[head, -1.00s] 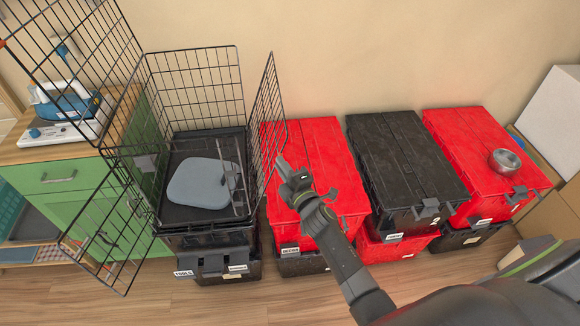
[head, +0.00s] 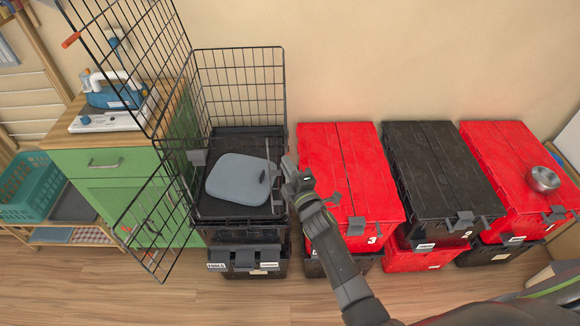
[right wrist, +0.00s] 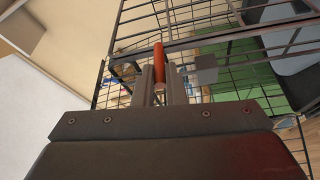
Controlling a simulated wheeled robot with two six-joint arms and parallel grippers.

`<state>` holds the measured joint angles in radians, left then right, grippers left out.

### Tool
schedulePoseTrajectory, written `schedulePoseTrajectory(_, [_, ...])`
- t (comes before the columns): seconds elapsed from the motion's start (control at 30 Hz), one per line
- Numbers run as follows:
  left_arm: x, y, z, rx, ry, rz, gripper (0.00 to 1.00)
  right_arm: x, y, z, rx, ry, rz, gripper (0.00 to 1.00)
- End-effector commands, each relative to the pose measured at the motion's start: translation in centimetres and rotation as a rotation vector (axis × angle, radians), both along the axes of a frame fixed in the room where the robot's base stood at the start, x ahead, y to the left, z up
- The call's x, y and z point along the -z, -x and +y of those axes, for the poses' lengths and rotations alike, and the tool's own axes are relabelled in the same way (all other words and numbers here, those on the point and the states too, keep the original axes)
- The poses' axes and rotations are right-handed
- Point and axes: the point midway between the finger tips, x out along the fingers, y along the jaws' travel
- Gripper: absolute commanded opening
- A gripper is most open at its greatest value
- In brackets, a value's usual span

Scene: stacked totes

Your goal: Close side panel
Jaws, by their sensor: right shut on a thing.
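A black wire cage (head: 239,49) stands on a stack of black totes. Its right side panel (head: 284,105) looks nearly edge-on and upright in the head view. My right gripper (head: 289,166) is at this panel's lower front part. In the right wrist view my right gripper (right wrist: 160,88) is shut on an orange handle (right wrist: 160,62) at the wire bars. Another wire panel (head: 150,222) stands open at the front left, and a top panel (head: 125,60) is raised. A grey pad (head: 238,180) lies in the cage. My left gripper is out of view.
Red and black totes (head: 345,160) stand in stacks to the right, with a metal bowl (head: 543,179) on the far one. A green cabinet (head: 120,195) carrying a blue and white machine (head: 112,97) is at the left. The floor in front (head: 120,290) is clear.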

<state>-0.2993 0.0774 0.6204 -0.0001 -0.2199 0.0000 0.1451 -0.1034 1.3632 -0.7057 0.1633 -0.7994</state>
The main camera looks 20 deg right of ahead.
Motion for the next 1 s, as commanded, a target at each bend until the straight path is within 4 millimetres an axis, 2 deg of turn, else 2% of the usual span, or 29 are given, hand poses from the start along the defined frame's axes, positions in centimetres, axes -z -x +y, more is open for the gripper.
schedulePoseTrajectory(0.17, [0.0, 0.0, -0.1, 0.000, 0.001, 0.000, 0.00, -0.2, -0.1, 0.4, -0.003, -0.006, -0.005, 0.00])
schedulePoseTrajectory(0.2, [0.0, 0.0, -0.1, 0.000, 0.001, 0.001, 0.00, -0.2, -0.1, 0.4, -0.003, -0.006, -0.005, 0.12])
schedulePoseTrajectory(0.37, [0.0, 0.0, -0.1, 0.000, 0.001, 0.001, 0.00, -0.1, -0.1, 0.3, -0.004, -0.004, -0.003, 0.33])
schedulePoseTrajectory(0.77, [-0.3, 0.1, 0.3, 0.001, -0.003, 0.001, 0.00, 0.0, 0.7, 0.1, -0.001, -0.002, -0.001, 0.33])
schedulePoseTrajectory(0.87, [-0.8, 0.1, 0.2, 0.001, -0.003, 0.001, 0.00, 0.0, 1.9, -0.1, -0.001, -0.004, 0.003, 0.33])
schedulePoseTrajectory(1.0, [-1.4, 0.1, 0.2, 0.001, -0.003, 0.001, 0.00, 0.2, 4.6, -0.5, 0.000, -0.002, 0.002, 0.33])
